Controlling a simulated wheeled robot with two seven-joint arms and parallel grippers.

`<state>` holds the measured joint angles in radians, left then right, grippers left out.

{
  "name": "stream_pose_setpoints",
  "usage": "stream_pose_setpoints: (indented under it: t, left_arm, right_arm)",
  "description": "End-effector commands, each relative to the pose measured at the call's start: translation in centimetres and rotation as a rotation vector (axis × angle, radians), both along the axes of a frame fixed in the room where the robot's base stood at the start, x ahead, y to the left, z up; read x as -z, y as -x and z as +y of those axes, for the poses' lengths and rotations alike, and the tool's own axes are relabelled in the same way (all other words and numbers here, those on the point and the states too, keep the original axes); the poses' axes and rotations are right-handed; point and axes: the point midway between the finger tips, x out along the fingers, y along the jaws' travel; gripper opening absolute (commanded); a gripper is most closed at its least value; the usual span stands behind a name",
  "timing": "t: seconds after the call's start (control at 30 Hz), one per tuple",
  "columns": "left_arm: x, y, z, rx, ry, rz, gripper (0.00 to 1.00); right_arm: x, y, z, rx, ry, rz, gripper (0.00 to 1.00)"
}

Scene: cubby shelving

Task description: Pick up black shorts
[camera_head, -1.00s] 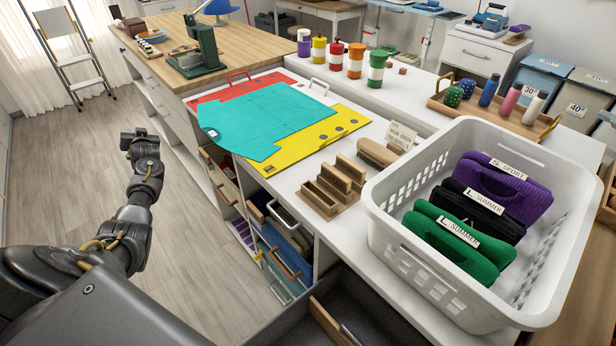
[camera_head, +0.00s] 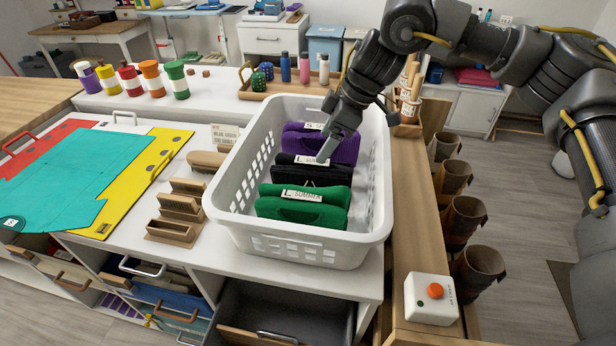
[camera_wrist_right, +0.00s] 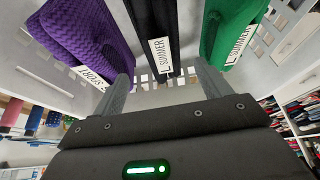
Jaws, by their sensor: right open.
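The black shorts (camera_head: 312,174) are a folded bundle with a white "L SUMMER" label. They stand in a white basket (camera_head: 228,196) between the purple folded garment (camera_head: 342,150) behind and the green one (camera_head: 300,207) in front. My right gripper (camera_head: 328,154) reaches down into the basket from the upper right, its fingertips close to the black shorts' label. In the right wrist view, the open fingers (camera_wrist_right: 165,90) point at the black shorts (camera_wrist_right: 157,25), one finger on each side, with nothing visibly held. The exact gap to the cloth is hard to tell. My left gripper is not in view.
The basket's walls surround the garments, with free room at its right. Wooden brush holders (camera_head: 180,210) stand left of it. A wooden tray with bottles (camera_head: 285,67) lies behind.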

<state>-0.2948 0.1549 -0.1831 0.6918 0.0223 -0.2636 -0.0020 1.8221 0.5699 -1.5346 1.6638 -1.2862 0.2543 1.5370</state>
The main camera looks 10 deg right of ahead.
Motion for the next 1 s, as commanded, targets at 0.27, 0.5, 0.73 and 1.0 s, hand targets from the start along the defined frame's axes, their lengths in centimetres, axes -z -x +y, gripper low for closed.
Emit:
stream_pose_setpoints:
  t: [0.27,0.5,0.73,1.0]
  left_arm:
    - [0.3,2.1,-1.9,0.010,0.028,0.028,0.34]
    - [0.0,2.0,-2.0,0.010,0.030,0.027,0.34]
    - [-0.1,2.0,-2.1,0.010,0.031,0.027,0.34]
    - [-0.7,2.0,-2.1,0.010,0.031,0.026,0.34]
  right_arm:
    - [0.5,0.3,-0.4,0.028,0.031,0.023,0.76]
    - [3.5,-0.1,0.8,0.027,0.031,0.023,0.76]
    - [5.4,-0.4,1.5,0.027,0.028,0.021,0.76]
    - [7.0,-0.5,2.3,0.025,0.030,0.024,0.76]
